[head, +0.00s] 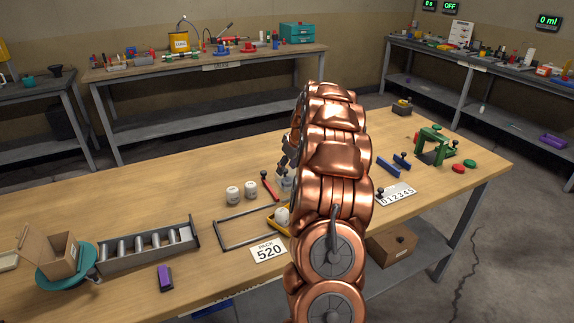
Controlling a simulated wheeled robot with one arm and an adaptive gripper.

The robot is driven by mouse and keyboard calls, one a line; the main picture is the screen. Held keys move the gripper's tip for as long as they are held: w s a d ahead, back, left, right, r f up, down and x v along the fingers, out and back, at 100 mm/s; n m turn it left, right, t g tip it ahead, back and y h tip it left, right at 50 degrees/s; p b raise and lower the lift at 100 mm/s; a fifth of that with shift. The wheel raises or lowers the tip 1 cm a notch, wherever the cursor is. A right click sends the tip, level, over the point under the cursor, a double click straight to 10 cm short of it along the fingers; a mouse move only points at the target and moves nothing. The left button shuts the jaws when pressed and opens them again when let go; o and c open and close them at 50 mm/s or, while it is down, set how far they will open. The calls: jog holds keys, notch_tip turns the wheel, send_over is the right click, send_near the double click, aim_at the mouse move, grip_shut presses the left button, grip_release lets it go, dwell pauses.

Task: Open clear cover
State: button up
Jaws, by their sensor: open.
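My copper arm stands upright across the middle of the head view. My gripper (287,163) shows only in part as dark grey pieces at the arm's left edge, above the wooden table (130,205). It is open, and I see nothing held in it. A small greyish, perhaps clear, object (286,183) sits just below the gripper, partly hidden by the arm. I cannot tell whether it is the clear cover or whether gripper and object touch. No other clear cover can be made out; the arm hides part of the table.
Near the gripper are a red-handled tool (269,186), white jars (233,194), a yellow tray (273,220) and a grey frame (222,235). A grey rack (150,248) and cardboard box (62,254) stand left. A green press (435,145) stands right. The table's back left is clear.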

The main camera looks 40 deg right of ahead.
jog(key=shift+w+f, duration=0.1)
jog(key=shift+f, duration=0.2)
jog(key=shift+c, duration=0.2)
grip_shut()
dwell(0.3)
